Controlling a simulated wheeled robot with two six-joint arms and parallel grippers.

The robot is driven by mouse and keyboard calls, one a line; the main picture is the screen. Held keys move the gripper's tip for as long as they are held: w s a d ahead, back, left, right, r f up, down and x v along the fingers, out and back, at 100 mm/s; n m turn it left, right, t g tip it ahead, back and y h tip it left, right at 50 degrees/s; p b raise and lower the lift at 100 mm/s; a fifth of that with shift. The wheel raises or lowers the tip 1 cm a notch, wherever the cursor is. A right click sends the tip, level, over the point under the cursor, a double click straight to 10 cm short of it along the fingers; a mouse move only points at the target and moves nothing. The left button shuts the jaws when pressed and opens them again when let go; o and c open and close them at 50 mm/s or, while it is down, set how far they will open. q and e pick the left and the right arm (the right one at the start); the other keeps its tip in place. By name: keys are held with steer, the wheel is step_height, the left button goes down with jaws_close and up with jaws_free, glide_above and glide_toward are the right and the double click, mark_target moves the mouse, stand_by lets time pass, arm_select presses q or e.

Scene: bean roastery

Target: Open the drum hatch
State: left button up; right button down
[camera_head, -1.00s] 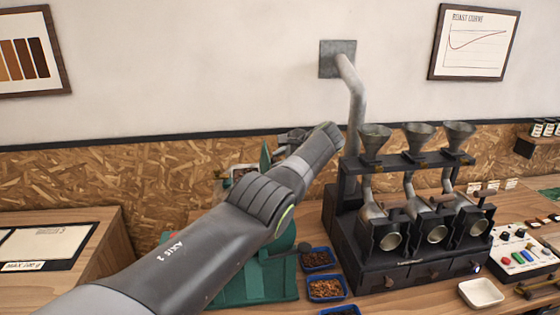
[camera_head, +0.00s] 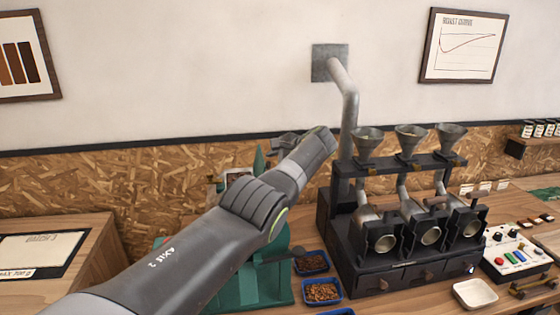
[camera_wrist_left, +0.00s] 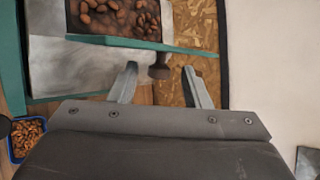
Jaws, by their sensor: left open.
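A green machine (camera_head: 255,285) stands on the counter, largely hidden behind my left arm in the head view. In the left wrist view it shows a grey metal body (camera_wrist_left: 75,68), a green edge (camera_wrist_left: 150,44) and brown beans (camera_wrist_left: 120,18) behind that edge. A dark knob (camera_wrist_left: 159,72) sticks out below the green edge. My left gripper (camera_wrist_left: 160,68) is open, with its fingers on either side of the knob; I cannot tell if either touches it. In the head view, the fingers are mostly hidden behind the arm. I cannot make out the hatch's outline. My right gripper is not in view.
Blue trays of beans (camera_head: 322,291) stand right of the green machine. A black three-funnel roaster (camera_head: 400,270) stands further right, with a pipe (camera_head: 349,105) behind. A white dish (camera_head: 475,294) and a button panel (camera_head: 518,254) are at the right. Particle board (camera_head: 60,185) backs the counter.

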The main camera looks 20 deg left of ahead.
arm_select(q)
steer(key=b+v, duration=0.6)
steer(key=v, duration=1.1)
steer(key=shift+d+f, duration=0.1)
steer(key=shift+d, duration=0.1)
